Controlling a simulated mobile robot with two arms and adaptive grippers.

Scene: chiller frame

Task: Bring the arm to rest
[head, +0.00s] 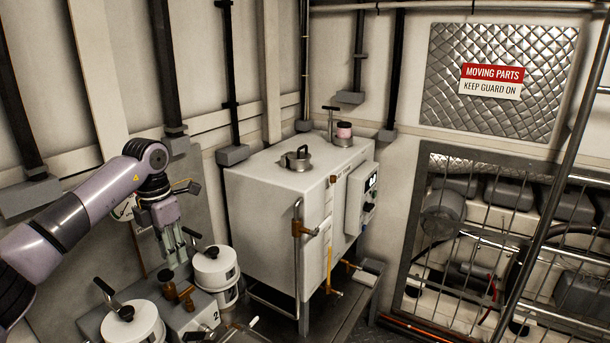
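My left arm (85,208) comes in from the left edge and bends down at the wrist. My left gripper (176,250) points down above a grey unit marked 2 (203,322), close to a brass fitting (176,291) and left of a white lidded canister (216,268). The fingers look narrow and close together; whether they are fully shut is too small to tell. I see nothing clearly held between them. My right gripper is not in view.
A second white canister (133,326) with a black handle stands at the lower left. A large white tank (280,200) with a vertical pipe (298,260) stands to the right. A barred guard (497,235) covers machinery at the far right. Open air lies above the tank.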

